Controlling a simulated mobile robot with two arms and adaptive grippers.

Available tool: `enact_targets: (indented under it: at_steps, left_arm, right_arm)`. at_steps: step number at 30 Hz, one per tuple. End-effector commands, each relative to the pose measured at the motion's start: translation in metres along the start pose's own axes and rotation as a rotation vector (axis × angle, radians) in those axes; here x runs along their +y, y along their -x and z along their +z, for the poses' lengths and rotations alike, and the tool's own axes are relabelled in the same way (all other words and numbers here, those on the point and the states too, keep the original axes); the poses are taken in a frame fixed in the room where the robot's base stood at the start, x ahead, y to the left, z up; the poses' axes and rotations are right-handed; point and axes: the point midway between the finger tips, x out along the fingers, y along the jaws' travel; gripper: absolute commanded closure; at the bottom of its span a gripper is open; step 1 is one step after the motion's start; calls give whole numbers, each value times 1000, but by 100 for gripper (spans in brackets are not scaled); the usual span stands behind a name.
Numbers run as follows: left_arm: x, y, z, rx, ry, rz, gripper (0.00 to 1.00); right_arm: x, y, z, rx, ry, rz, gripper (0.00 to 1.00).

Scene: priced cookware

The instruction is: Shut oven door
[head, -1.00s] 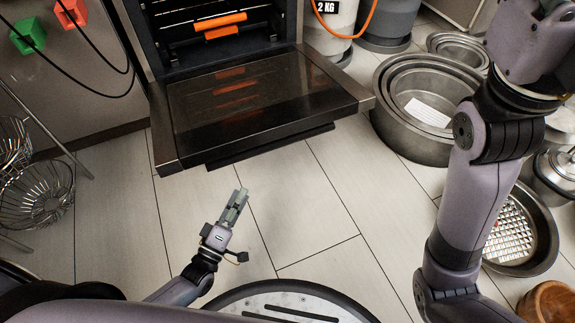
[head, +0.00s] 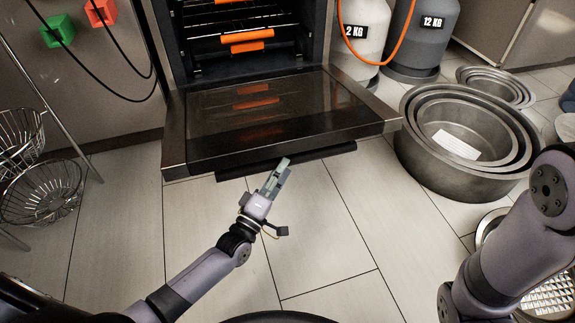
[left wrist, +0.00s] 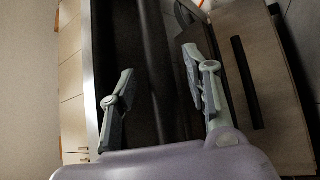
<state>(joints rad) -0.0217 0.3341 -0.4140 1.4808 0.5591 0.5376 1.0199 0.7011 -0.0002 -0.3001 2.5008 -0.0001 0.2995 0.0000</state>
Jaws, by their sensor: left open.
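The oven (head: 240,60) stands ahead at the top of the head view. Its door (head: 275,120) is folded down open, with dark glass in a steel frame and a dark handle bar (head: 320,155) along the front edge. My left gripper (head: 279,170) is open and empty, low at the front edge of the door near the handle. Whether it touches the handle I cannot tell. In the left wrist view, my gripper's fingers (left wrist: 160,65) are apart, with a dark bar running beyond and between them. My right gripper is out of view; only part of that arm shows.
Steel pans (head: 465,140) sit on the floor right of the door. Gas cylinders (head: 415,40) stand behind them. Wire baskets (head: 40,190) are at the left. Orange-handled racks (head: 247,37) sit inside the oven. The tiled floor (head: 330,235) before the door is clear.

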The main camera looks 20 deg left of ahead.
Motion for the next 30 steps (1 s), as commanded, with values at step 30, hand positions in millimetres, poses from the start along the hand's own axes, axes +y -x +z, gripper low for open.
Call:
enact_targets:
  at_steps: [30]
  left_arm:
    - [0,-38,0,-1,-1,-1,82]
  right_arm:
    - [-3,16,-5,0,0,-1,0]
